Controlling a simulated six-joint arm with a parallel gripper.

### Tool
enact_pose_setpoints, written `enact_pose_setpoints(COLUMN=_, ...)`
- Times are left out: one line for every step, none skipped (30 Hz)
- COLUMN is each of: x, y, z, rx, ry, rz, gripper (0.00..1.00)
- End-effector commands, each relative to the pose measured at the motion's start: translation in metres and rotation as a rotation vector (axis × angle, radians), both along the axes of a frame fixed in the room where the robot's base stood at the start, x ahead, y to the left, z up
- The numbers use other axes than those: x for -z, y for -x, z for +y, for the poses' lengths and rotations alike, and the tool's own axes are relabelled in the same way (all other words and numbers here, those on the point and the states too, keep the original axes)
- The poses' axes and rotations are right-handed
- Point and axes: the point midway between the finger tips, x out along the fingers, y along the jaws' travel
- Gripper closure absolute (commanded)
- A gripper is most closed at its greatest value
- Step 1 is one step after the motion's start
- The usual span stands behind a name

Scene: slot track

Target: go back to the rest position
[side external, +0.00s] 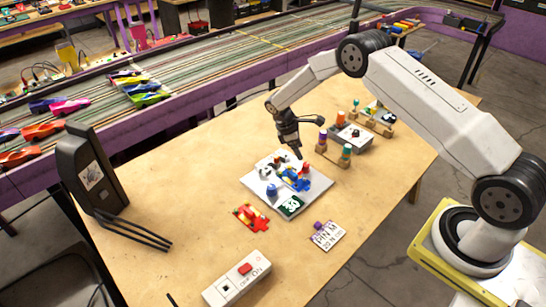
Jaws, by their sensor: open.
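My gripper (296,150) is at the end of my white arm, pointing down just above the far side of a light square board (262,192) on the wooden table. It is open, and nothing shows between its fingers. The board carries a small blue, red and yellow car-like piece (296,180), a blue knob (271,190) and a dark green number label (291,205). I cannot tell whether the fingertips touch anything on the board.
A red piece (251,217), a white label card (327,236) and a white box with a red button (238,280) lie near the front. Wooden stands with colored pegs (333,153) are right of my gripper. A dark upright device (90,170) stands left. Slot track (200,75) runs behind.

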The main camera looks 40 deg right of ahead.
Motion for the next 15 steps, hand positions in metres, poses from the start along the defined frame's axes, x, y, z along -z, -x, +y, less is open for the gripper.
enact_pose_setpoints(x=-0.001, y=0.0, z=0.0, rx=0.002, ry=0.0, rz=-0.001, gripper=0.28)
enact_pose_setpoints(x=-0.002, y=0.0, z=0.001, rx=0.002, ry=-0.001, rz=-0.004, gripper=0.28)
enact_pose_setpoints(x=-0.003, y=0.0, z=0.001, rx=0.005, ry=-0.002, rz=-0.007, gripper=0.28)
enact_pose_setpoints(x=-0.005, y=0.001, z=0.002, rx=0.008, ry=-0.001, rz=-0.01, gripper=0.28)
enact_pose_setpoints(x=-0.007, y=0.001, z=0.003, rx=0.012, ry=-0.003, rz=-0.014, gripper=0.28)
enact_pose_setpoints(x=-0.009, y=0.002, z=0.004, rx=0.017, ry=-0.004, rz=-0.021, gripper=0.28)
enact_pose_setpoints(x=-0.012, y=0.002, z=0.006, rx=0.022, ry=-0.006, rz=-0.027, gripper=0.28)
enact_pose_setpoints(x=-0.015, y=0.003, z=0.007, rx=0.028, ry=-0.009, rz=-0.036, gripper=0.28)
enact_pose_setpoints(x=-0.02, y=0.004, z=0.01, rx=0.038, ry=-0.012, rz=-0.046, gripper=0.28)
enact_pose_setpoints(x=-0.024, y=0.005, z=0.012, rx=0.046, ry=-0.014, rz=-0.056, gripper=0.28)
enact_pose_setpoints(x=-0.028, y=0.006, z=0.014, rx=0.055, ry=-0.017, rz=-0.066, gripper=0.28)
enact_pose_setpoints(x=-0.034, y=0.009, z=0.017, rx=0.068, ry=-0.02, rz=-0.08, gripper=0.28)
enact_pose_setpoints(x=-0.039, y=0.01, z=0.02, rx=0.08, ry=-0.024, rz=-0.092, gripper=0.28)
enact_pose_setpoints(x=-0.044, y=0.012, z=0.022, rx=0.09, ry=-0.028, rz=-0.106, gripper=0.28)
enact_pose_setpoints(x=-0.051, y=0.016, z=0.026, rx=0.109, ry=-0.033, rz=-0.122, gripper=0.28)
